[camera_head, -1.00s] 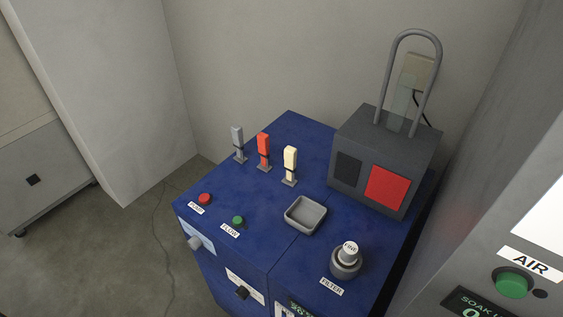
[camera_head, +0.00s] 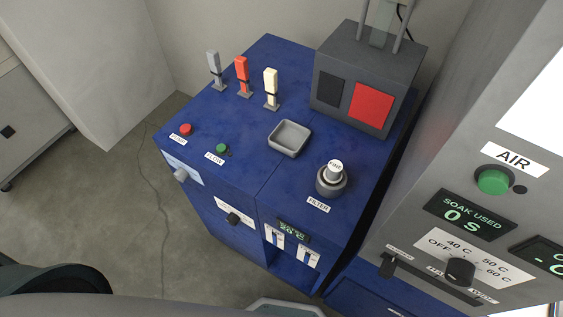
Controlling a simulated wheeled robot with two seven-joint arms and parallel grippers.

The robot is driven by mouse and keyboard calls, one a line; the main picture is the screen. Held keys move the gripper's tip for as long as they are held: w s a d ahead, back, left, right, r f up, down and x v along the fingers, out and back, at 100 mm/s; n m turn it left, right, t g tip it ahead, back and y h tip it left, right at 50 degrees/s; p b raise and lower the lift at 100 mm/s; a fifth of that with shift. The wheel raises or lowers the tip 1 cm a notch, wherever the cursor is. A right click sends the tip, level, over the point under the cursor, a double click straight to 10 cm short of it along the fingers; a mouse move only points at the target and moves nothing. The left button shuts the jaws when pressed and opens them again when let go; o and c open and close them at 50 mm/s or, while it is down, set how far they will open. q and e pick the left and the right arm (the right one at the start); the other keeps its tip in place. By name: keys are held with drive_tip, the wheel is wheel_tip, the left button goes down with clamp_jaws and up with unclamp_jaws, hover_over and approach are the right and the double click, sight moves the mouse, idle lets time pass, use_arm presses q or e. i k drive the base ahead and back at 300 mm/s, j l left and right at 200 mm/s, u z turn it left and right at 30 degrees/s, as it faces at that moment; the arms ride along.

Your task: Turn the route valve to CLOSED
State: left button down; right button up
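A blue cabinet (camera_head: 205,120) stands in the middle of the head view. Its front face carries a black knob (camera_head: 233,219) on a white label and a grey knob (camera_head: 181,175) on a pale label. The lettering on both labels is too small to read, so I cannot tell which knob is the route valve or how it is set. Neither of my grippers is in view.
The cabinet top holds a red button (camera_head: 185,130), a green button (camera_head: 222,148), a grey tray (camera_head: 274,145), a FINE filter knob (camera_head: 333,178) and a dark box (camera_head: 329,82). A grey panel (camera_head: 450,140) stands at right. Floor (camera_head: 130,210) is clear at left.

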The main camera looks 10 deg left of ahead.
sight(181, 175)
drive_tip(key=u, duration=1.25)
